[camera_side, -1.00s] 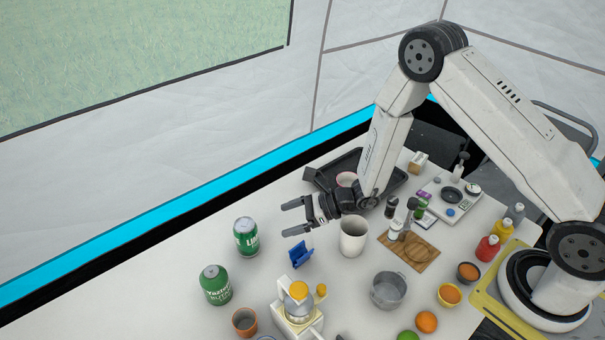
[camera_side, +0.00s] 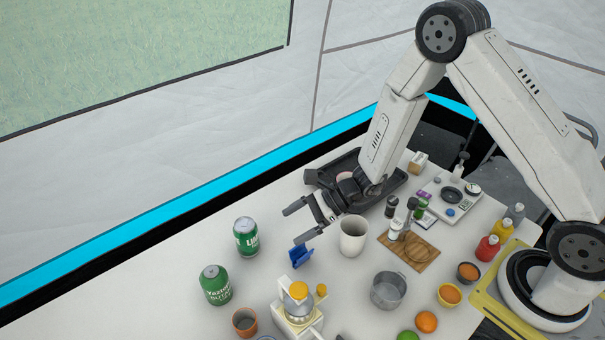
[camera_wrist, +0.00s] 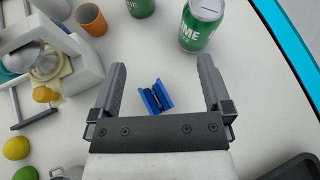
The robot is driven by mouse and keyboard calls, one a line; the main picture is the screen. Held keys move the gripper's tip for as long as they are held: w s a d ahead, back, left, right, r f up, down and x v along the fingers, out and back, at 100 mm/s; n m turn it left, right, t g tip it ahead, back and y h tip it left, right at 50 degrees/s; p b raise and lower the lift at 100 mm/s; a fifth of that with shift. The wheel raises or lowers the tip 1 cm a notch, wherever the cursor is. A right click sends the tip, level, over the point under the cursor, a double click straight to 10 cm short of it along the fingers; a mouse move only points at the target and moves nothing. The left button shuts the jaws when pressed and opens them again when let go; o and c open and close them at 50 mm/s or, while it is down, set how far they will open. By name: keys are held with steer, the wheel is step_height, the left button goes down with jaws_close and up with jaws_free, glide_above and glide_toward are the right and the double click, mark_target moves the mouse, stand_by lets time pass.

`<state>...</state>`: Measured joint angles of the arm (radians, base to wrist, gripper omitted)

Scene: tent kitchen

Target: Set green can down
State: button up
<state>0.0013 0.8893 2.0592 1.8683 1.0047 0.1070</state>
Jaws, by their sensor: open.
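The green can (camera_side: 246,238) stands upright on the white table, left of my gripper in the side view. In the wrist view the can (camera_wrist: 200,25) shows at the top, beyond the right fingertip and apart from it. My gripper (camera_side: 292,224) is open and empty, with its fingers pointing left toward the can. In the wrist view my gripper (camera_wrist: 162,72) has its two fingers wide apart. A small blue holder (camera_wrist: 155,97) lies on the table between them in that view, below the fingers.
A green canister (camera_side: 215,286) and a terracotta cup (camera_side: 245,322) stand front left. A black tray (camera_side: 322,178) lies behind my gripper. The table left of the can is clear.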

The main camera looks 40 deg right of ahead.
steer(key=s+d+r+n+g+h, duration=0.2)
steer(key=s+d+r+n+h, duration=0.9)
steer(key=n, duration=1)
steer(key=s+d, duration=0.2)
steer(key=d, duration=0.1)
steer(key=shift+s+r, duration=0.15)
steer(key=shift+s, duration=0.25)
